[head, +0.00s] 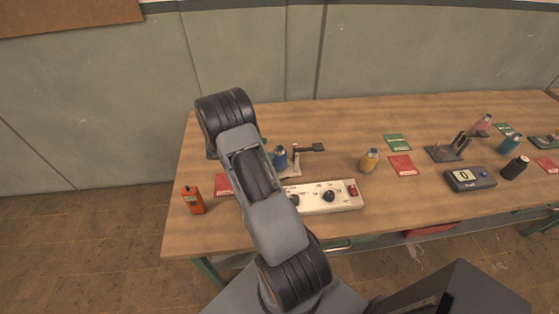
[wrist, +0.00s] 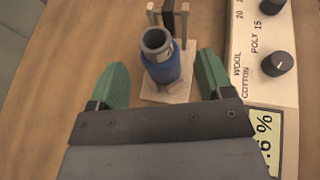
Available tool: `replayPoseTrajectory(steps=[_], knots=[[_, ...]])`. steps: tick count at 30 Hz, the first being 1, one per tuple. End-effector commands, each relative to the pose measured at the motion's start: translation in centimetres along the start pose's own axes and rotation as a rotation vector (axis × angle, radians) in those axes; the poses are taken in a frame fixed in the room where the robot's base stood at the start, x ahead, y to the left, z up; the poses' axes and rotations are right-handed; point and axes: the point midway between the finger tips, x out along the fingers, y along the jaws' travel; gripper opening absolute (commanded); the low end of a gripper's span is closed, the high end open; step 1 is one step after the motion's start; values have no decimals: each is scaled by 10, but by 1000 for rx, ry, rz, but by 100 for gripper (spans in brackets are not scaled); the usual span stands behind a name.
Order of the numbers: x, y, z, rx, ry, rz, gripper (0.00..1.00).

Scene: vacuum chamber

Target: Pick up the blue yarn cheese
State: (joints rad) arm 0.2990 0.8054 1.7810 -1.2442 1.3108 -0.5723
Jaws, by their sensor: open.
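The blue yarn cheese (wrist: 165,68) is an upright blue cylinder with a grey hollow core end on top. It stands on or right at the pale base (wrist: 150,92) of a small stand. In the head view the blue cheese (head: 280,158) shows just right of my arm, partly hidden. In the wrist view my gripper (wrist: 163,75) is open, with one green finger on each side of the cheese and a visible gap to both. In the head view my arm hides most of the gripper.
A white meter with knobs (head: 330,198) lies close to the right of the cheese. A yellow cheese (head: 369,160) stands further right, and an orange device (head: 193,201) on the left. Cards, a dark stand (head: 447,153), a scale (head: 470,178) and other cheeses are at the right.

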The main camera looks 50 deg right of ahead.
Motion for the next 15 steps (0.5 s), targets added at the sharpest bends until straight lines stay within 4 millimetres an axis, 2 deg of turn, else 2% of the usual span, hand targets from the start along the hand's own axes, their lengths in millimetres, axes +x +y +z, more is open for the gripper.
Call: replayPoseTrajectory(steps=[3, 15], knots=[[19, 0, -2, 1, 0, -2, 74], [50, 2, -2, 1, 1, -3, 74]])
